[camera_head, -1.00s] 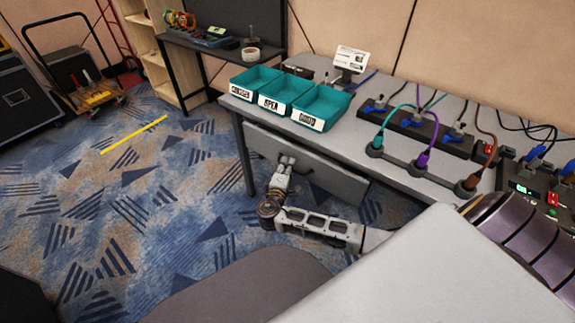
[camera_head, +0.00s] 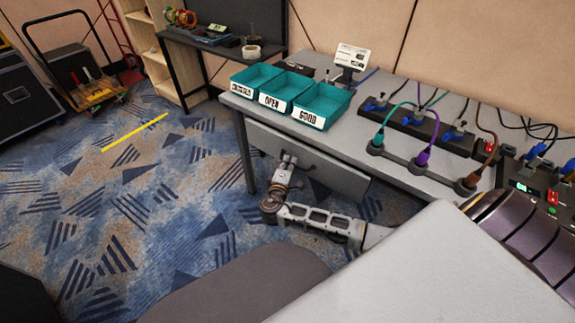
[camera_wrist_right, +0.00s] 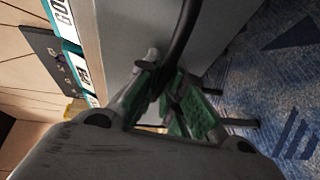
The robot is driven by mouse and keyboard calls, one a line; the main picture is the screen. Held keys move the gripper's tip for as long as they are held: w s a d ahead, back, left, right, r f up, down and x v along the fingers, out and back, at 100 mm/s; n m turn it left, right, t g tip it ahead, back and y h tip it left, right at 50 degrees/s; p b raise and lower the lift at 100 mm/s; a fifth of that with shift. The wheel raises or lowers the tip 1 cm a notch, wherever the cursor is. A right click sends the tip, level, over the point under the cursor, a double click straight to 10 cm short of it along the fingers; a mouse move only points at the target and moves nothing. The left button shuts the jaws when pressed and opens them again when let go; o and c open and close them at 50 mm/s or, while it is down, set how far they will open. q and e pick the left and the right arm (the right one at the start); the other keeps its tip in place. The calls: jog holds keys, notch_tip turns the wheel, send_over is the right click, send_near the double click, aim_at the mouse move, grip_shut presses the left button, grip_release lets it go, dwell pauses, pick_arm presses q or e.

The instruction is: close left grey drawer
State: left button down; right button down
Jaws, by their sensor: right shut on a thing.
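The grey drawer (camera_head: 325,172) shows as a long front panel under the near edge of the grey table; how far it stands out from the table is hard to tell. My right gripper (camera_head: 288,158) is at the left part of this panel. In the right wrist view the drawer front (camera_wrist_right: 125,35) fills the upper middle, with a dark curved handle (camera_wrist_right: 187,30) on it. My right gripper (camera_wrist_right: 165,92), with green finger pads, is shut on the handle. My left gripper is not in view.
Teal labelled bins (camera_head: 322,105) stand on the table (camera_head: 360,128), beside cables and plug strips (camera_head: 420,125). A table leg (camera_head: 245,155) is left of my right gripper. A dark side table (camera_head: 190,42) stands behind. The carpet (camera_head: 130,200) at left is mostly open.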

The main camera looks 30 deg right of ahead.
jog(key=d, duration=0.1)
jog(key=w+d, duration=0.1)
jog(key=d, duration=0.1)
jog(key=shift+w+d, duration=0.1)
jog(key=c, duration=1.5)
grip_release()
jog(key=shift+w+d, duration=0.1)
jog(key=shift+c, duration=0.2)
jog(key=v, duration=1.2)
